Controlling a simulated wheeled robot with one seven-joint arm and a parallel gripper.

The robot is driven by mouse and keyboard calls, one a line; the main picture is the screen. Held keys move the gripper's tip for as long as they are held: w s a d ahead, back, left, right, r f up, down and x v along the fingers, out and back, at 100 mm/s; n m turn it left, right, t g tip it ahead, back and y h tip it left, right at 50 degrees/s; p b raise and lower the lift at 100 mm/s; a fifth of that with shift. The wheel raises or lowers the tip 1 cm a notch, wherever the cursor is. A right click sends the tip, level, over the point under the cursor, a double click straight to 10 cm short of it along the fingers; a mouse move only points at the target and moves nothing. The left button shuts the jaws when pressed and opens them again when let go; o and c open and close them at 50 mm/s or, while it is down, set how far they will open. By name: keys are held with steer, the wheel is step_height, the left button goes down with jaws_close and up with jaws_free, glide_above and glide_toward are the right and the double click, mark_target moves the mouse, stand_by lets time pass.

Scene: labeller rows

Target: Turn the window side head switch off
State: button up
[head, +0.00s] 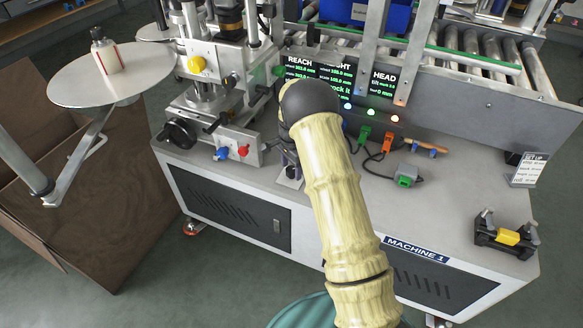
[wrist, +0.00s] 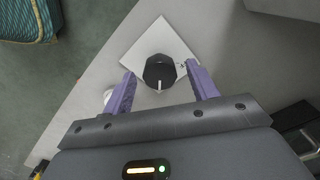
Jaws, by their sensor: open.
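In the wrist view, a black faceted rotary knob (wrist: 157,70) with a white pointer mark sits on a pale square plate (wrist: 138,42). The pointer faces the bottom of the picture. My gripper (wrist: 159,69) is open, with one purple finger on each side of the knob and visible gaps between. In the head view, a black knob on a pale plate (head: 289,182) shows at the front of the machine table, partly covered by my arm. No label for the switch is readable.
Left of my arm stands the label unit with a yellow knob (head: 197,65) and a small red-and-blue-knobbed block (head: 243,151). A green-lettered display (head: 317,76) is behind. Cables and connectors (head: 405,175) lie to the right. The table front right is mostly clear, except a black-and-yellow tool (head: 507,236).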

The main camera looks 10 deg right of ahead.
steer(key=shift+c, duration=0.2)
steer(key=c, duration=1)
steer(key=shift+o, duration=0.2)
